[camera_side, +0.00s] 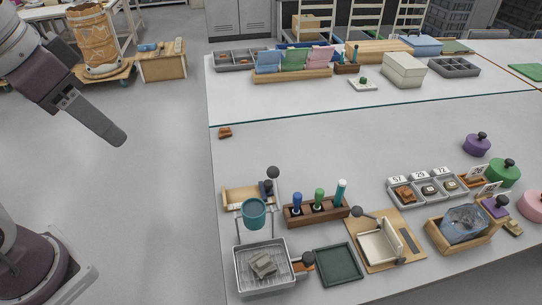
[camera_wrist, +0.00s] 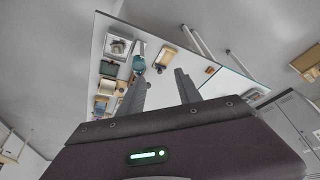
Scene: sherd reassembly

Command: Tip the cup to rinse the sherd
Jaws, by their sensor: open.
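The teal cup (camera_side: 254,216) hangs upright in a stand above the back edge of a grey metal tray (camera_side: 240,279). The cup also shows in the wrist view (camera_wrist: 138,65). The grey-brown sherd (camera_side: 263,265) lies on the ribbed floor of the tray, in front of and below the cup. The cup's inside is too small to make out. My gripper (camera_side: 117,137) is high at the upper left, off the table's left edge and well apart from the cup. In the wrist view its two fingers (camera_wrist: 160,88) are spread with nothing between them.
A wooden rack (camera_side: 317,212) with several capped tools stands right of the cup. A dark green tray (camera_side: 338,265) and a wooden board with a white fixture (camera_side: 380,243) lie right of the metal tray. A small brown piece (camera_side: 225,132) lies near the left edge. The table's middle is clear.

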